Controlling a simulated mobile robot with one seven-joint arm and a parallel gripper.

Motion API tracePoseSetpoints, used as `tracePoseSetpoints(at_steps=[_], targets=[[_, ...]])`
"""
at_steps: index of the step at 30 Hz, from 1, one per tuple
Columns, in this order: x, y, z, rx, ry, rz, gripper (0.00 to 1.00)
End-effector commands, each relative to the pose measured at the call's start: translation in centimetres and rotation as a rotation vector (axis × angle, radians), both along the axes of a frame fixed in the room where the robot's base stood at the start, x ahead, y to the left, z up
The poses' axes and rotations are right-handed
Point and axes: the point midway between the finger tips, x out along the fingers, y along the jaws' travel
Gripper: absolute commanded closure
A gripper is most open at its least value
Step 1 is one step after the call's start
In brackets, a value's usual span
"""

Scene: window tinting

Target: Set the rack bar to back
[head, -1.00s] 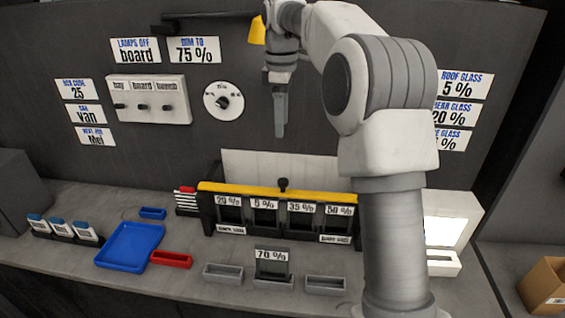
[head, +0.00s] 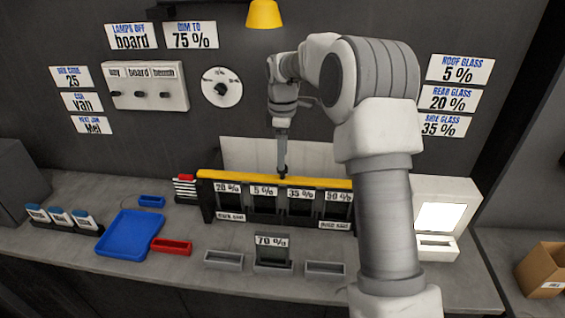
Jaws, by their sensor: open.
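The rack (head: 211,206) stands on the bench, with a yellow bar (head: 233,179) along its top. Its slots hold dark film pieces under labels 20 %, 5 %, 35 % and 50 %. Two smaller labels sit low on its front, at the left end and the right end; their print is too small to read surely. My gripper (head: 282,173) points down at the middle of the yellow bar, where the dark knob stands. The fingertips are at the knob and largely hide it. I cannot tell whether they touch it.
A 70 % holder (head: 272,241) stands in front of the rack between two grey trays (head: 224,260). A blue tray (head: 130,235) and a red tray (head: 172,246) lie to the left. A pale panel (head: 240,152) stands behind the rack. A white light box (head: 447,190) is at right.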

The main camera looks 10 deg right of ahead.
Motion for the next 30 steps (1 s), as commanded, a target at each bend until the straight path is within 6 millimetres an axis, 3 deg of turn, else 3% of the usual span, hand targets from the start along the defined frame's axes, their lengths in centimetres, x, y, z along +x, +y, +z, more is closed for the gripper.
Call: tracePoseSetpoints(at_steps=[6, 17, 28, 30], targets=[[0.0, 0.0, -2.6, 0.000, 0.001, 0.000, 0.32], [0.0, 0.0, -3.3, 0.000, 0.000, 0.000, 0.32], [0.0, 0.0, -3.2, 0.000, 0.000, 0.000, 0.95], [0.0, 0.0, -3.2, 0.000, 0.000, 0.000, 1.00]])
